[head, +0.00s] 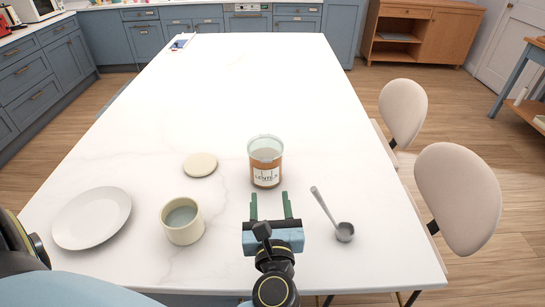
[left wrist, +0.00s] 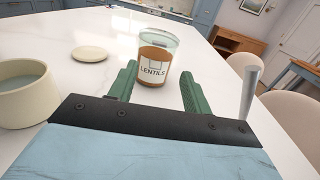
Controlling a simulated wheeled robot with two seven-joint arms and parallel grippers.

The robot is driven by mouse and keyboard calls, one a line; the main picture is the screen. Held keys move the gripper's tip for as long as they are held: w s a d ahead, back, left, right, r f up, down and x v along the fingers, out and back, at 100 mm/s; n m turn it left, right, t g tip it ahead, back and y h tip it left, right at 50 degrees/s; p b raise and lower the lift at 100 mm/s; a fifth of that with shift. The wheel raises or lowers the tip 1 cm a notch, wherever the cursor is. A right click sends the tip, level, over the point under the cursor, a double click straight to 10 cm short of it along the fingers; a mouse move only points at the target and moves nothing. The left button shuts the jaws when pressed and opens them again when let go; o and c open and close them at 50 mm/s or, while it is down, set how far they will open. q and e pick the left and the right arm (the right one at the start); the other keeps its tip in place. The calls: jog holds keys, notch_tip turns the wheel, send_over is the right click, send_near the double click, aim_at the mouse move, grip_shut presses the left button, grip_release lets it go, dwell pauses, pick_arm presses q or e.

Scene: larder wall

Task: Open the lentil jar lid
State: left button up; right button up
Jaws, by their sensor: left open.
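The lentil jar (head: 265,168) stands upright on the white table, with orange-brown contents, a white LENTILS label and a clear upper part. It also shows in the left wrist view (left wrist: 153,62). I cannot tell whether a clear lid covers its top. A round cream disc (head: 200,165) lies flat on the table left of the jar, and also shows in the left wrist view (left wrist: 90,53). My left gripper (head: 270,205) is open and empty, its green fingers pointing at the jar from the near side, apart from it. It fills the lower left wrist view (left wrist: 158,85). My right gripper is not in view.
A cream cup (head: 182,222) and a white plate (head: 92,218) stand to the left of my gripper. A grey ladle (head: 335,218) lies to its right.

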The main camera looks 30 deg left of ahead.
aim_at(267, 162)
pick_arm(q)
jog(key=p+x, duration=0.1)
jog(key=x, duration=1)
jog(key=shift+p, duration=0.35)
jog(key=shift+w+a, duration=0.25)
jog(key=c, duration=0.7)
grip_shut()
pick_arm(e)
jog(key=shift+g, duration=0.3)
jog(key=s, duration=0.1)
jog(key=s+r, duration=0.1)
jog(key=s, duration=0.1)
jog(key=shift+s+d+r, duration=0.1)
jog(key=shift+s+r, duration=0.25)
